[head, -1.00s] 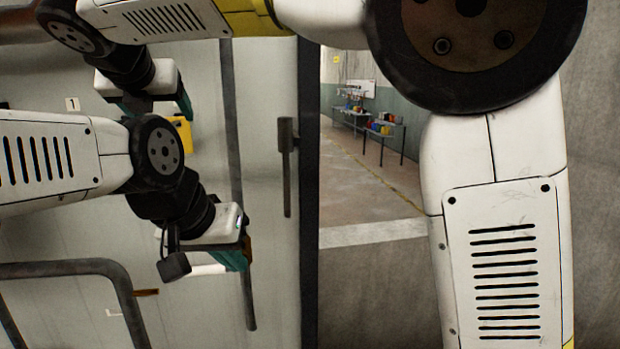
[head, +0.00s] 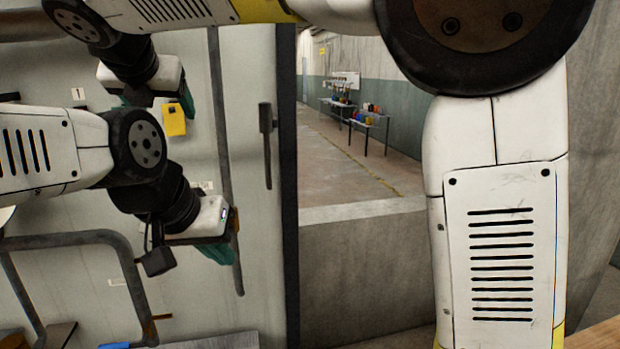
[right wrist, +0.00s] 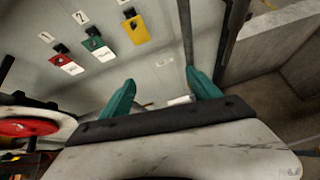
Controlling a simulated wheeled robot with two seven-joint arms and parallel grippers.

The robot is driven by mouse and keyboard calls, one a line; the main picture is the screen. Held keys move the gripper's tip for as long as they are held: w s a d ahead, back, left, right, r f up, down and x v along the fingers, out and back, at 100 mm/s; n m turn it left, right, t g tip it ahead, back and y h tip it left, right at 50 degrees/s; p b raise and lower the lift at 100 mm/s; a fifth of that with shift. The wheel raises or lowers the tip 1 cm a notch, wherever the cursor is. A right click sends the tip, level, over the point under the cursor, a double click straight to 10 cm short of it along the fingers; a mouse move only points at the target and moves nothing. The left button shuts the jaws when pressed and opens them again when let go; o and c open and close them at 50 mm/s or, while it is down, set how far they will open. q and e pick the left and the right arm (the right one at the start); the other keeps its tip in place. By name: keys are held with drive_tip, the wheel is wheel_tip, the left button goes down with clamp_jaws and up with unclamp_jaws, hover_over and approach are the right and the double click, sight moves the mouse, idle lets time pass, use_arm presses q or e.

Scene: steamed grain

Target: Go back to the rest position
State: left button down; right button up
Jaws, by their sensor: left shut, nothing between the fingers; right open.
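My left gripper (head: 215,250) is shut and empty in the head view, its teal fingertips pointing down in front of a pale panel. My right gripper (head: 155,102) is higher up and further left, pointing down at the same panel. In the right wrist view its two teal fingers (right wrist: 160,95) stand wide apart with nothing between them. My large white right arm fills the right side of the head view and crosses its top.
A yellow tag (right wrist: 136,29), a green tag (right wrist: 98,48) and a red tag (right wrist: 70,64) hang on the panel. A dark bent pipe (head: 75,238) stands at lower left. Beyond the panel's dark edge post (head: 288,170), a low wall (head: 360,260) fronts open floor and distant tables.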

drive_tip(key=d+f+m+g+h, duration=0.15)
drive_tip(key=d+f+m, duration=0.4)
drive_tip(key=d, duration=0.75)
drive_tip(key=d+f+m+g, duration=0.2)
drive_tip(key=d+m, duration=0.7)
drive_tip(key=d, duration=0.3)
drive_tip(key=s+d+f+m+g+y, duration=0.1)
drive_tip(key=s+d+f+m, duration=1.2)
drive_tip(key=m, duration=0.9)
drive_tip(key=s+d, duration=0.1)
drive_tip(key=d, duration=0.2)
drive_tip(key=shift+f, duration=0.4)
